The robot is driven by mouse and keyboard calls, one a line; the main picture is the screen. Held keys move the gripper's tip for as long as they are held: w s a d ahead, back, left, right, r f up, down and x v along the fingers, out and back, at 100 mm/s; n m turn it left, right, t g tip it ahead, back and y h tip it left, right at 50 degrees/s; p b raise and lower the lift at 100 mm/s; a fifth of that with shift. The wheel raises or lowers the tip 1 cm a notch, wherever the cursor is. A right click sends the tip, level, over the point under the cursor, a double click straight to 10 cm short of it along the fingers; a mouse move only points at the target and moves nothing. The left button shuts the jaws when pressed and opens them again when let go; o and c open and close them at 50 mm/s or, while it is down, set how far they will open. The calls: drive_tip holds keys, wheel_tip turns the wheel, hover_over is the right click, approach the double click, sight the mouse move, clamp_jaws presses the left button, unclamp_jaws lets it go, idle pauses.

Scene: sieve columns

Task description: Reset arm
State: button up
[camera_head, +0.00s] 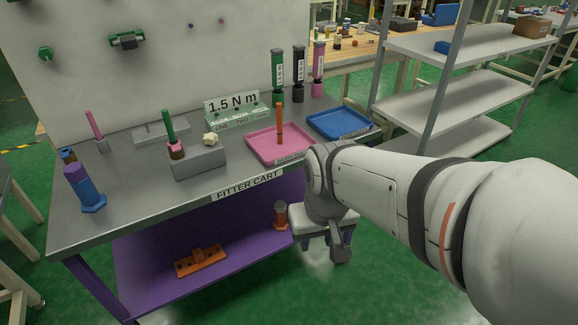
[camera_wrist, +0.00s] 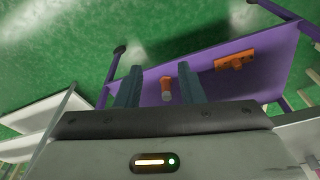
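My gripper (camera_head: 326,240) hangs beside the front right of the fitter cart (camera_head: 112,218), below the level of its top and in front of the pink tray. In the wrist view my gripper's two fingers (camera_wrist: 158,82) stand apart with a clear gap, so it is open. Nothing is held between them. An orange cylinder (camera_wrist: 167,90) shows behind the gap, standing on the cart's purple lower shelf. My arm reaches in from the right of the head view and hides part of the cart's right end.
The cart top holds a pink tray (camera_head: 262,149), a blue tray (camera_head: 338,124), a grey block (camera_head: 200,163), a blue-purple column (camera_head: 84,188) and several upright tools. An orange fixture (camera_head: 201,263) lies on the lower shelf. Grey shelving (camera_head: 455,98) stands behind my arm. Green floor is open in front.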

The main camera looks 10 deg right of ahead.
drive_tip(key=shift+s+d, duration=0.3)
drive_tip(key=shift+s, duration=0.15)
drive_tip(key=shift+r, duration=0.15)
